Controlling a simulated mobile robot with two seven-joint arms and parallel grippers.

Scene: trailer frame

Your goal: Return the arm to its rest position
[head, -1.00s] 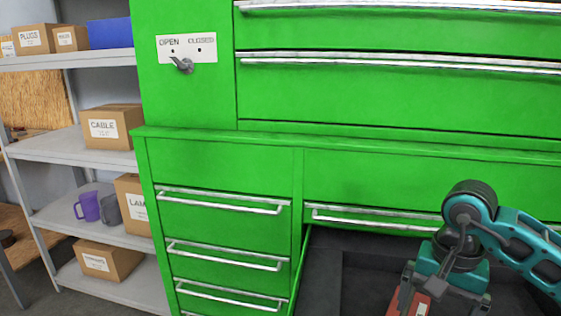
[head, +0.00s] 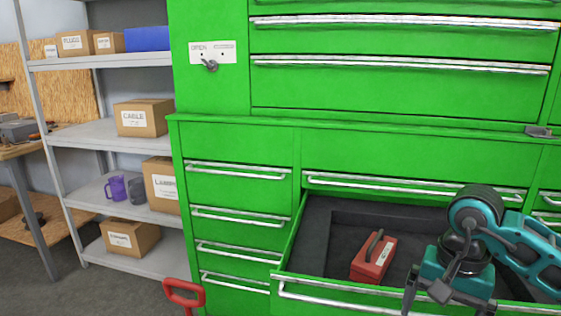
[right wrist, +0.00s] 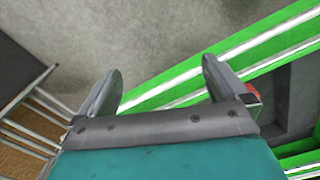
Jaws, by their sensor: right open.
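My right arm comes in from the right in the head view, and its gripper (head: 445,300) is in front of the open drawer, its tips cut off by the lower edge. In the right wrist view the two fingers of this gripper (right wrist: 162,88) stand wide apart with nothing between them. A red box with a dark handle (head: 373,258) lies in the open drawer (head: 330,292) of the green cabinet, apart from the gripper. A bit of red also shows behind the right finger in the wrist view. My left gripper is not in view.
The green cabinet (head: 235,146) has several closed drawers. A grey shelf (head: 95,133) with boxes and mugs stands at the left, beside a workbench (head: 22,150). A red handle (head: 184,293) stands before the cabinet at the lower edge. Grey floor at lower left is clear.

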